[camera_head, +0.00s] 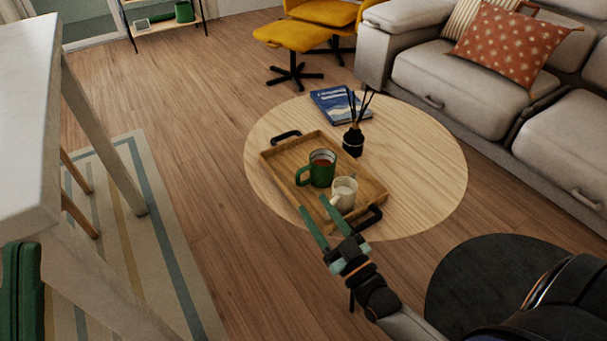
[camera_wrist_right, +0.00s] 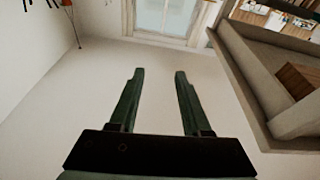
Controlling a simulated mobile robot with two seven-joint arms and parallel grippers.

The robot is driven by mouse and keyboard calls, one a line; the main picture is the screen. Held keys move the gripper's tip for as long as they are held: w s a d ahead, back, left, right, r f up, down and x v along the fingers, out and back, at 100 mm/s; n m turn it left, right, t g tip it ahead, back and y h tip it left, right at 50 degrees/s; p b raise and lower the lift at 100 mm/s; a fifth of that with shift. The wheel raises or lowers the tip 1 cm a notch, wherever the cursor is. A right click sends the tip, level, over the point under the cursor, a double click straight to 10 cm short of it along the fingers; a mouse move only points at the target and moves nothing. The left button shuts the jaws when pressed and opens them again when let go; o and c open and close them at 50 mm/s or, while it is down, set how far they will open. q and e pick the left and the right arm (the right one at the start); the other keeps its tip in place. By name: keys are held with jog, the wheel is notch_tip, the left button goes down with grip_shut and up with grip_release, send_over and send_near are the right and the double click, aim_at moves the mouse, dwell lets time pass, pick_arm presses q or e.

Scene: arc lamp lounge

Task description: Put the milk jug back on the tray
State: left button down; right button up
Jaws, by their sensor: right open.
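The milk jug (camera_head: 345,190) is small and cream-white. It appears upright inside the near part of the wooden tray (camera_head: 285,166), beside a green mug (camera_head: 321,168). The tray lies on the round wooden table and has black handles at two ends. My left gripper (camera_head: 311,201) is open and empty over the near edge of the tray. Its fingertips are just left of the jug; I cannot tell if one touches it. My right gripper (camera_wrist_right: 155,72) shows in its wrist view, open with nothing between its fingers, facing pale plain surfaces and a window, away from the tray.
A black reed diffuser (camera_head: 353,140) and a blue book (camera_head: 341,105) stand behind the tray on the round table (camera_head: 430,165). The table's right side is bare. A grey sofa (camera_head: 450,85) is behind right, a white table (camera_head: 25,130) at left.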

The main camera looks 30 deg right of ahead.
jog(key=s+a+r+n+y, duration=0.3)
jog(key=s+r+y, duration=0.1)
jog(key=r, duration=0.4)
jog(key=s+a+r+n+y, duration=0.3)
jog(key=a+r+n+y, duration=0.1)
jog(key=r, duration=0.5)
jog(key=s+a+r+n+t+y, duration=0.1)
jog(key=s+a+r+n+y, duration=0.2)
jog(key=r, duration=0.6)
jog(key=s+a+y, duration=0.1)
jog(key=y, duration=0.1)
jog(key=shift+s+a+n+y, duration=0.25)
jog(key=shift+s+n+y, duration=0.05)
